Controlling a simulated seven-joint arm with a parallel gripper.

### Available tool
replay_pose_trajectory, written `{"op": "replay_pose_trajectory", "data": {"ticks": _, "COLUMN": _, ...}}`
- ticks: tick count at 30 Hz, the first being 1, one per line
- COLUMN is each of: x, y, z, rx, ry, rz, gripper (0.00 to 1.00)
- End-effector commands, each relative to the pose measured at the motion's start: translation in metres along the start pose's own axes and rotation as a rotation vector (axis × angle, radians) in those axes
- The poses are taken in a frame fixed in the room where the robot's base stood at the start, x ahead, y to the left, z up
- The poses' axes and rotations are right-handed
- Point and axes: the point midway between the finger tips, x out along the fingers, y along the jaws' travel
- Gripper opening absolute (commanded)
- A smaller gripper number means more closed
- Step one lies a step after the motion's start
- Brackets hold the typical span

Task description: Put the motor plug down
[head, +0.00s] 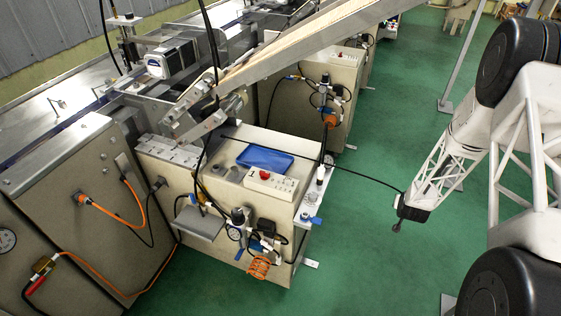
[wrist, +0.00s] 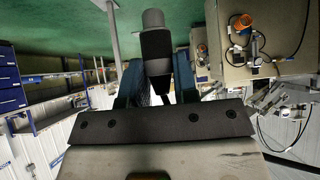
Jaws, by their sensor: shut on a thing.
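My gripper (head: 402,213) hangs at the right over the green floor, clear of the machine. In the wrist view its two dark blue fingers (wrist: 157,88) are shut on the motor plug (wrist: 154,48), a black cylinder with a light grey end. The plug sticks out beyond the fingertips. In the head view the plug is too small to tell apart clearly from the fingers. A thin black cable (head: 360,175) runs from near the gripper left to the machine. A blue tray (head: 264,158) lies on the machine's bench top, left of my gripper.
A white box with a red button (head: 270,183) sits beside the tray. Valves and hoses (head: 240,225) stick out from the cabinet front. A sloping conveyor (head: 300,45) passes above the bench. The green floor (head: 370,260) around my gripper is free.

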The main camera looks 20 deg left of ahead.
Motion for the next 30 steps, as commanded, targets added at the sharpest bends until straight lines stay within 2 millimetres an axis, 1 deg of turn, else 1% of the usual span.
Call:
{"op": "replay_pose_trajectory", "data": {"ticks": 3, "x": -0.009, "y": -0.028, "z": -0.018, "rx": -0.008, "ry": 0.001, "rz": -0.008, "gripper": 0.0}}
{"op": "replay_pose_trajectory", "data": {"ticks": 9, "x": -0.027, "y": -0.079, "z": -0.047, "rx": -0.023, "ry": 0.001, "rz": -0.024, "gripper": 0.0}}
{"op": "replay_pose_trajectory", "data": {"ticks": 15, "x": -0.048, "y": -0.13, "z": -0.069, "rx": -0.038, "ry": 0.0, "rz": -0.04, "gripper": 0.0}}
{"op": "replay_pose_trajectory", "data": {"ticks": 21, "x": -0.073, "y": -0.182, "z": -0.088, "rx": -0.057, "ry": 0.001, "rz": -0.059, "gripper": 0.0}}
{"op": "replay_pose_trajectory", "data": {"ticks": 30, "x": -0.115, "y": -0.256, "z": -0.108, "rx": -0.086, "ry": 0.0, "rz": -0.089, "gripper": 0.0}}
